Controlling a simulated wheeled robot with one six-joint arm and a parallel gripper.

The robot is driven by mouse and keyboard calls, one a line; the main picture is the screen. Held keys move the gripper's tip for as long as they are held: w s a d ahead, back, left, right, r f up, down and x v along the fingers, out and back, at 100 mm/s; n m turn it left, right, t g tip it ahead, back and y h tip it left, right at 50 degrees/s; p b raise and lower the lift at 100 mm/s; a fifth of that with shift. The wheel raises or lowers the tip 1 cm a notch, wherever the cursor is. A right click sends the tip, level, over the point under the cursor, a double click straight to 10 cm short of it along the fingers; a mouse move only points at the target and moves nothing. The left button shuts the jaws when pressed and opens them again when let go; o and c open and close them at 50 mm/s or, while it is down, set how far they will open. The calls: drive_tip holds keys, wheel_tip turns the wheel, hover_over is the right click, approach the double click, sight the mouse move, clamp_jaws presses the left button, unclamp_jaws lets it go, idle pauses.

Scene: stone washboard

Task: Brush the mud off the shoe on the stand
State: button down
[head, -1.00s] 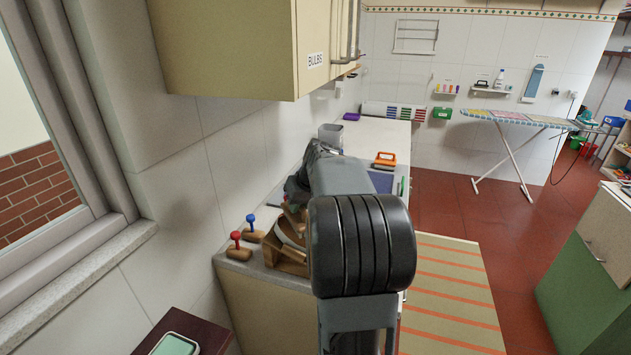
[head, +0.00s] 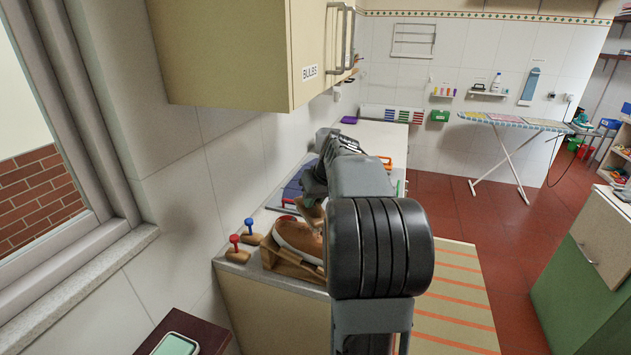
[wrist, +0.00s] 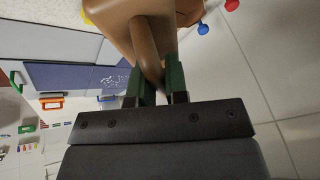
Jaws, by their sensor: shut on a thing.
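A brown shoe with a pale sole edge (head: 297,238) rests on a wooden stand (head: 284,263) at the near end of the counter. My arm hides its right part. My gripper (head: 313,192) is above the shoe's far side. In the wrist view my gripper (wrist: 156,82) has its green-padded fingers shut on the brown handle of a wooden brush (wrist: 149,50). The brush's wider body extends toward the top edge. Its bristles are hidden, so I cannot tell whether it touches the shoe. I cannot make out mud clearly.
Two wooden blocks with knobs, one red (head: 234,240) and one blue (head: 249,223), stand left of the stand by the wall. A cabinet (head: 235,50) overhangs the counter. An orange-handled object (head: 386,162) lies farther back.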

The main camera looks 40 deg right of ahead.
drive_tip(key=shift+r+p, duration=1.3)
drive_tip(key=shift+r, duration=0.75)
